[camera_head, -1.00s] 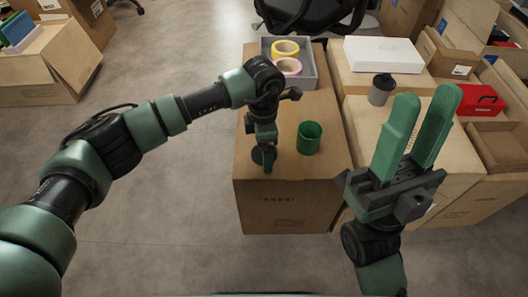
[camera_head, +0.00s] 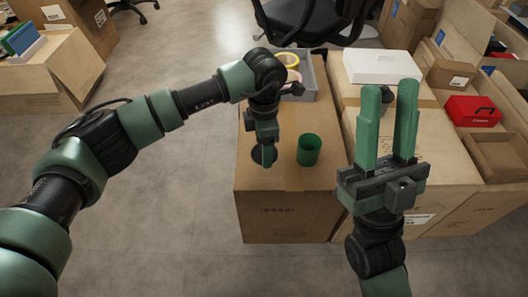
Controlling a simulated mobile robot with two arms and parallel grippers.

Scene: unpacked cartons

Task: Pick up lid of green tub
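The green tub (camera_head: 309,150) stands upright with its top open on the brown carton (camera_head: 290,205). A dark round disc (camera_head: 256,154), which looks like the lid, is just left of the tub, partly hidden by my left gripper (camera_head: 266,160). The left gripper points down at the disc, its fingers overlapping it in view. I cannot tell whether they grip it, or whether it touches the carton. My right gripper (camera_head: 388,88) is open and empty, fingers pointing away, over the cartons on the right.
A grey tray (camera_head: 309,85) with tape rolls (camera_head: 288,60) is at the carton's back. A white box (camera_head: 382,66) and a red case (camera_head: 473,111) are on the right. A dark cup is mostly hidden behind the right gripper. An office chair (camera_head: 310,20) stands behind.

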